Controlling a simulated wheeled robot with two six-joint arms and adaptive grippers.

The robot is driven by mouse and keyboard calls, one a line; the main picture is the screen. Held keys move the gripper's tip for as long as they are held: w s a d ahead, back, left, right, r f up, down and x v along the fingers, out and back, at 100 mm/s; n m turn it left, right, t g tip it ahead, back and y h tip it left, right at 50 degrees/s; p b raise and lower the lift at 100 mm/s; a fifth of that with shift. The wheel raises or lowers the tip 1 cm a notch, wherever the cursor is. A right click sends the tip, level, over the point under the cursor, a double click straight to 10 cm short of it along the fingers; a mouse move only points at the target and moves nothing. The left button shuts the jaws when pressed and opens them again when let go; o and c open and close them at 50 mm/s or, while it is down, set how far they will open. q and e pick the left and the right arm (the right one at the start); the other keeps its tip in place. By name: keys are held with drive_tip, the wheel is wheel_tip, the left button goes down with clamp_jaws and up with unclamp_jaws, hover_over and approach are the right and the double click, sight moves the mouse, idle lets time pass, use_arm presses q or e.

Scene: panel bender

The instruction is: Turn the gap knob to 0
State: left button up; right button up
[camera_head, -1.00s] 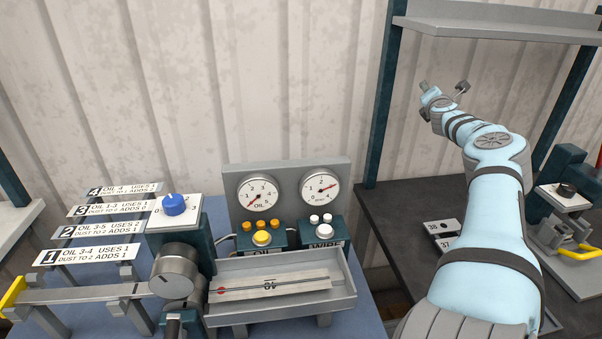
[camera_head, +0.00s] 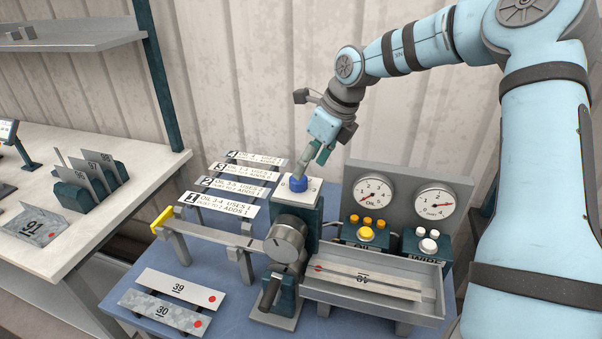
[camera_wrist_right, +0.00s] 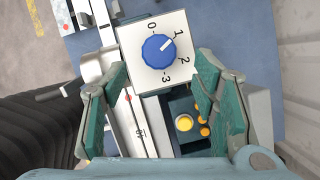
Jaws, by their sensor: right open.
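The gap knob (camera_head: 299,184) is a blue round knob on a white plate (camera_head: 312,191) on top of a dark green post. In the right wrist view the knob (camera_wrist_right: 158,50) has a white mark pointing at 1. Its plate reads 0, 1, 2 and 3. My right gripper (camera_head: 313,163) is above the knob, pointing down. In the right wrist view its two green fingers (camera_wrist_right: 161,66) are spread wide, with the knob between and ahead of them. Nothing is held. Whether a fingertip touches the plate is unclear. My left gripper is out of view.
A steel cylinder (camera_head: 285,239) stands in front of the post. Numbered label strips (camera_head: 222,204) lie to the left. Two gauges (camera_head: 408,198), oil and wire buttons (camera_head: 366,234) and a grey tray (camera_head: 430,283) are to the right. Panels 39 and 30 lie in front.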

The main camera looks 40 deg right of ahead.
sight(299, 182)
drive_tip(key=x, duration=0.5)
drive_tip(key=shift+w+a+r, duration=0.1)
drive_tip(key=shift+w+r, duration=0.05)
drive_tip(key=shift+w, duration=0.2)
drive_tip(key=shift+s, duration=0.3)
drive_tip(key=shift+c, duration=0.6)
drive_tip(key=shift+w, duration=0.15)
drive_tip(key=c, duration=1)
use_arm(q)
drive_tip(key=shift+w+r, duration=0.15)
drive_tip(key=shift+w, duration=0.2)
use_arm(e)
drive_tip(key=shift+c, duration=0.2)
